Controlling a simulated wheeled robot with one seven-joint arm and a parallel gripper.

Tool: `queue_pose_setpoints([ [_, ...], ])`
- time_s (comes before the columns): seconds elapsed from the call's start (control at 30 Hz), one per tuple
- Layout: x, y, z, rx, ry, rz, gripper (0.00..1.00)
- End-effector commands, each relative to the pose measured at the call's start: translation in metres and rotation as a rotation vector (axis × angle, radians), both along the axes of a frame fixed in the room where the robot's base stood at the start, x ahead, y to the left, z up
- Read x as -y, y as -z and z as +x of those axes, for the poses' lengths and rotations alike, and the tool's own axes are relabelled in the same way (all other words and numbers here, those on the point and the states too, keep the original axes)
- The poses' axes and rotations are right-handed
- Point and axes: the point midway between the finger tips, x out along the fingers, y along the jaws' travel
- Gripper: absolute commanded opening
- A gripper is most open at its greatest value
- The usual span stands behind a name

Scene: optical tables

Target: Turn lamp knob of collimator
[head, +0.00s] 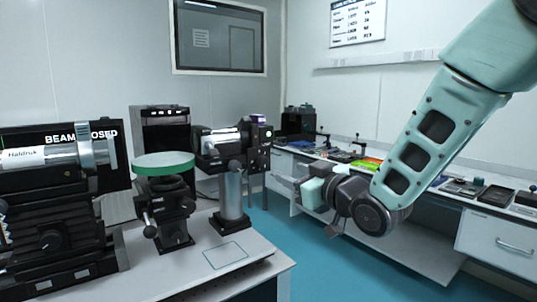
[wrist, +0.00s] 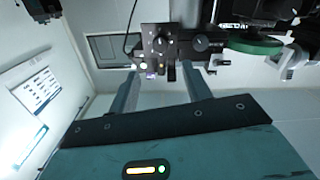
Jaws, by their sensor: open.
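The collimator (head: 222,143) is a black and silver tube on a grey post, in the middle of the head view. Its dark end housing (head: 258,140) has a small green light. In the wrist view, the housing's black end panel (wrist: 157,36) faces me with lit spots and a small round knob-like part (wrist: 158,45); I cannot tell for sure that this is the lamp knob. My gripper (head: 290,184) is open to the right of and below the housing. In the wrist view my gripper (wrist: 162,70) has two spread fingers with nothing between them, apart from the panel.
A green-topped round stage (head: 164,163) stands left of the collimator on the white table (head: 205,274). A silver tube (head: 45,155) on a black mount is at far left. A side bench (head: 395,228) with small items runs behind my arm. Blue floor lies between.

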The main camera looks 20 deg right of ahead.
Motion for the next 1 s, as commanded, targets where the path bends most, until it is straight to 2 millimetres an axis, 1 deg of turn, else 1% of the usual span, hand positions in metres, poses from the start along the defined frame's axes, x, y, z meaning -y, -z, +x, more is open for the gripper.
queue_pose_setpoints([
  [0.03, -0.004, 0.0, 0.012, 0.0, -0.002, -0.001, 0.49],
  [0.3, -0.021, -0.001, 0.064, 0.001, -0.001, -0.002, 0.49],
  [0.5, -0.03, -0.001, 0.091, 0.001, -0.001, 0.0, 0.49],
  [0.7, -0.033, 0.0, 0.101, 0.002, 0.0, 0.001, 0.49],
  [0.97, -0.033, 0.0, 0.102, 0.001, 0.0, 0.0, 0.49],
  [1.0, -0.033, 0.0, 0.102, 0.001, 0.0, 0.0, 0.37],
])
